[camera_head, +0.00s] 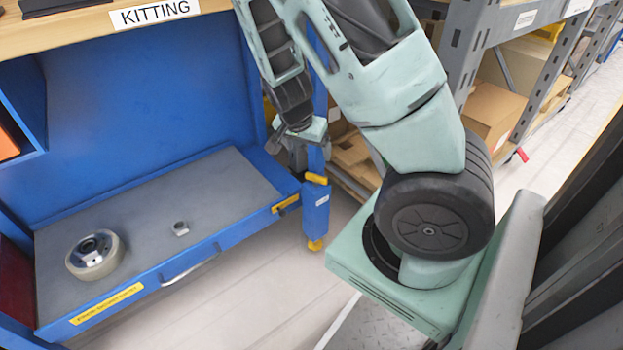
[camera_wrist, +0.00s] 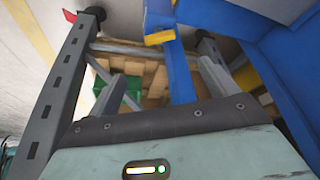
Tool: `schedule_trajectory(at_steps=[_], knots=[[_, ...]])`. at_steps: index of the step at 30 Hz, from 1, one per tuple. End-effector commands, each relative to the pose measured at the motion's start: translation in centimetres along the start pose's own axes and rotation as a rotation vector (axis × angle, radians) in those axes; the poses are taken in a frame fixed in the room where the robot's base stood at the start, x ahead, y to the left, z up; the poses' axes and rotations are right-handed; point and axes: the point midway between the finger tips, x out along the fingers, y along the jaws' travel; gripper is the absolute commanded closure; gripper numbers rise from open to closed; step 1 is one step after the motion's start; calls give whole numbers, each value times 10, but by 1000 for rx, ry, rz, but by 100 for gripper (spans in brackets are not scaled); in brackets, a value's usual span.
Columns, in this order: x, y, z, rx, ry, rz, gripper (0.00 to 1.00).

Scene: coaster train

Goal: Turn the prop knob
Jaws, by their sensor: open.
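A round cream-coloured wheel-like piece with a dark and metal centre (camera_head: 95,255) sits on the grey top of the blue bench at the lower left; it looks like the prop with its knob, though the label is not readable. A small metal nut-like part (camera_head: 180,228) stands to its right. My gripper (camera_head: 298,155) is by the bench's right end, well to the right of and apart from both. It is open and looks empty. In the wrist view its fingers (camera_wrist: 163,85) point at a blue post and shelving; neither part shows there.
The blue bench has a grey top (camera_head: 225,190), a drawer handle (camera_head: 190,268) and a blue back wall. A blue post (camera_head: 315,205) stands close to my gripper. Grey shelving with cardboard boxes (camera_head: 493,110) is at the right. The grey top between the parts and my gripper is clear.

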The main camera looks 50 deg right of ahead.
Motion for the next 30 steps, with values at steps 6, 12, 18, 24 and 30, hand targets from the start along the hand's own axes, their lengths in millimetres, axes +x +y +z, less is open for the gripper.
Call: schedule_trajectory(at_steps=[6,12,18,24,30], knots=[[53,1,2,-1,-1,3,15],[95,1,2,-3,-1,2,15],[129,0,2,-2,-1,0,15],[148,0,1,-4,-1,-1,15],[151,0,1,-5,-1,-1,15]])
